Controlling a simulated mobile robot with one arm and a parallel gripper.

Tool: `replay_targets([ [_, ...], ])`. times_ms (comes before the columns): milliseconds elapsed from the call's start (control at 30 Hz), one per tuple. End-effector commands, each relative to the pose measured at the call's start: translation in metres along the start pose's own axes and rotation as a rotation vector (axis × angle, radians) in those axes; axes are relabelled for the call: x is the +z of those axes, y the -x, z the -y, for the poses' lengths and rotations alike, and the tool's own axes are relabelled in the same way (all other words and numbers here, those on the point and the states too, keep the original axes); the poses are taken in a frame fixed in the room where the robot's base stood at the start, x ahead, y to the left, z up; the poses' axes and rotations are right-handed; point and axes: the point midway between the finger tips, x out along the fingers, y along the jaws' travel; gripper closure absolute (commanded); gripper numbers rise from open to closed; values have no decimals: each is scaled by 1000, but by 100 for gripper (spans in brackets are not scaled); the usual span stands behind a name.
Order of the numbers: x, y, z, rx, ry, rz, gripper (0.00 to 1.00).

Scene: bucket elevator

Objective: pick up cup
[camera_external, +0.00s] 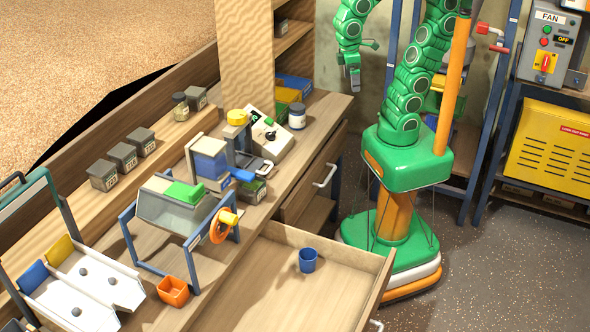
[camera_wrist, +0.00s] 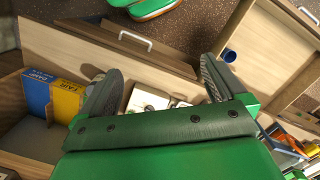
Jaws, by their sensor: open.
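The blue cup (camera_external: 307,260) stands upright in the open drawer (camera_external: 262,290), near its back right, with bare drawer floor around it. In the wrist view the cup (camera_wrist: 229,55) shows at upper right, beyond the right finger and outside the space between the fingers. My gripper (camera_external: 352,82) hangs high at the top of the external view, well away from the cup. In the wrist view my gripper (camera_wrist: 160,72) is open, with its two fingers wide apart and nothing held between them.
The bench carries a hopper with an orange wheel (camera_external: 222,226), an orange bin (camera_external: 173,291) and a white jar (camera_external: 297,116). A closed drawer with a handle (camera_external: 325,176) lies beside the open one. Blue and yellow boxes (camera_wrist: 52,96) sit on a shelf at left.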

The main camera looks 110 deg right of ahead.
Motion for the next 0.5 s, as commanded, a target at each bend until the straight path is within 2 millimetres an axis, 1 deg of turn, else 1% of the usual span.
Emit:
replay_targets([
  [33,-11,4,3,-8,-30,-4,2],
  [167,-40,17,11,-34,-140,-17,2],
  [200,-51,22,13,-44,-178,-22,2],
  [367,-92,37,20,-81,-331,-35,2],
  [500,-128,48,25,-117,-468,-42,2],
])
